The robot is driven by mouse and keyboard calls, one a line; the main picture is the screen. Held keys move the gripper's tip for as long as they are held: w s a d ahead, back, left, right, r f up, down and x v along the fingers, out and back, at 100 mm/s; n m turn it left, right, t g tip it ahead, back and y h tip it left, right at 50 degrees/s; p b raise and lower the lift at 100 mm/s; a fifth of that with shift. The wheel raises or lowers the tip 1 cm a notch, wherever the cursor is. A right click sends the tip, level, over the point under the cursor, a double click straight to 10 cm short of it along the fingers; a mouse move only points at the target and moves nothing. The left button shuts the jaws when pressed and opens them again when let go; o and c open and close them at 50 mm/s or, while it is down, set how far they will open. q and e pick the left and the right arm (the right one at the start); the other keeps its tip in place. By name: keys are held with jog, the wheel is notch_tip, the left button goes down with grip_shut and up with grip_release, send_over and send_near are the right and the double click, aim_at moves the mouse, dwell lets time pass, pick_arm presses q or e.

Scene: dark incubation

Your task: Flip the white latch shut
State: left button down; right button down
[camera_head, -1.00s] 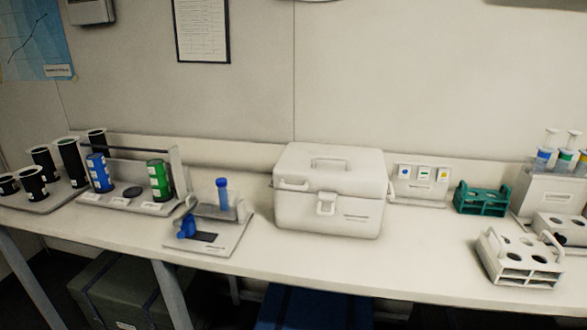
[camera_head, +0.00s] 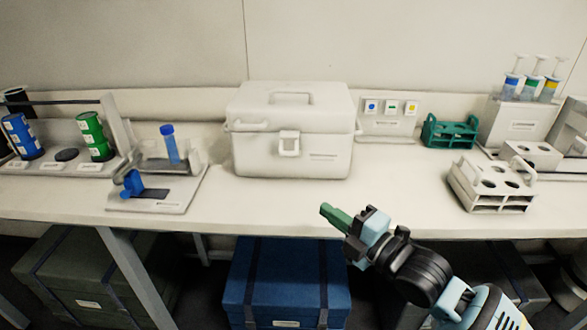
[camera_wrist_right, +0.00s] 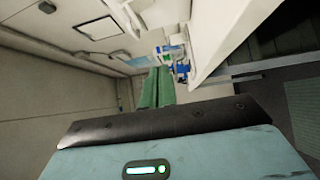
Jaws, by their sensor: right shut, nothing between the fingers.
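The white latch (camera_head: 289,143) is on the front face of a white lidded box (camera_head: 250,150), which stands on the bench. The lid (camera_head: 290,106) is down on the box. From here I cannot tell whether the latch is fastened. My right gripper (camera_head: 328,213) is shut and empty, its green fingers pointing left. It is in front of the bench edge, below and to the right of the latch, and apart from the box. The green fingers also show together in the right wrist view (camera_wrist_right: 156,88). My left gripper is not in view.
On the bench (camera_head: 260,205), a stand with a blue-capped tube (camera_head: 170,145) is left of the box. A white rack (camera_head: 492,190) and a green rack (camera_head: 450,131) stand to the right. The bench front before the box is clear. A blue crate (camera_head: 285,285) sits below.

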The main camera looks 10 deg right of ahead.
jog(key=w+a+r+n, duration=0.1)
jog(key=w+a+r, duration=0.1)
jog(key=w, duration=0.4)
jog(key=w+a+r, duration=0.2)
jog(key=w, duration=0.5)
jog(key=shift+a+n, duration=0.2)
jog(key=shift+n, duration=0.2)
jog(key=shift+w, duration=0.1)
